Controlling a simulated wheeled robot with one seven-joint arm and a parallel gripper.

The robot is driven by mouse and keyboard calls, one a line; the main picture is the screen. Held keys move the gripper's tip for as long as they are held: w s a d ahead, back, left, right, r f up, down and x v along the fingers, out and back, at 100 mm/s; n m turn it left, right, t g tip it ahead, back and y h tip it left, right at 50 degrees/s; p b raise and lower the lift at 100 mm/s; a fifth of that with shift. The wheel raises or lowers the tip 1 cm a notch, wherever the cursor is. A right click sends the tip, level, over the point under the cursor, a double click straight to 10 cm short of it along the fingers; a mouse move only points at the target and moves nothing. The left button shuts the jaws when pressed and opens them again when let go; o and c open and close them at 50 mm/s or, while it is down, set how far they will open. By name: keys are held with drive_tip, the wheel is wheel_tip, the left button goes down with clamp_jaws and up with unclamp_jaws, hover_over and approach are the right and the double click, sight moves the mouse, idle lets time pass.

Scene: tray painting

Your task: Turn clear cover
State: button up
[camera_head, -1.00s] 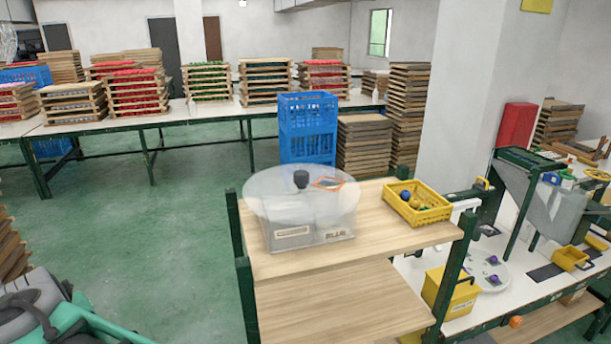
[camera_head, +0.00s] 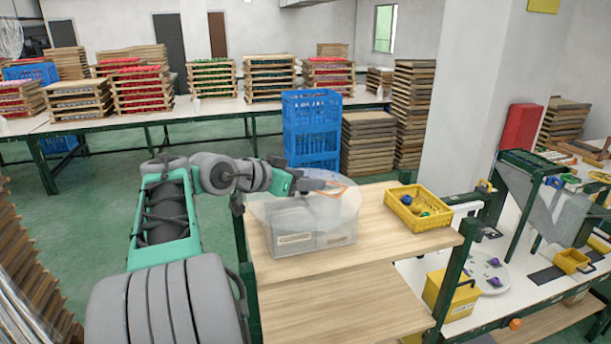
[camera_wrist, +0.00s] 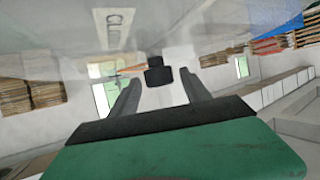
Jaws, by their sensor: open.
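The clear round cover (camera_head: 338,215) lies on top of the clear box (camera_head: 290,240) on the wooden shelf. My gripper (camera_head: 318,186) is at the cover's top from the left, and it hides the cover's black knob in the head view. In the wrist view the black knob (camera_wrist: 158,72) shows ahead, between the two open fingers of my gripper (camera_wrist: 159,82). The fingers are spread with gaps on both sides of the knob. I cannot tell how deep the knob sits between them.
A yellow basket (camera_head: 420,209) with small coloured things stands right of the box. The shelf's front (camera_head: 345,268) is bare. Blue crates (camera_head: 311,130) and a stack of boards (camera_head: 369,143) stand behind. A pillar (camera_head: 475,90) rises at the back right.

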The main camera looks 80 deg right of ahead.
drive_tip(key=shift+s+d+f, duration=0.1)
drive_tip(key=shift+d+f, duration=0.05)
drive_tip(key=shift+d, duration=0.05)
drive_tip(key=shift+c, duration=0.3)
clamp_jaws()
idle(0.9)
drive_tip(key=shift+a, duration=0.15)
drive_tip(key=shift+f+b, duration=0.15)
drive_tip(key=shift+b, duration=0.35)
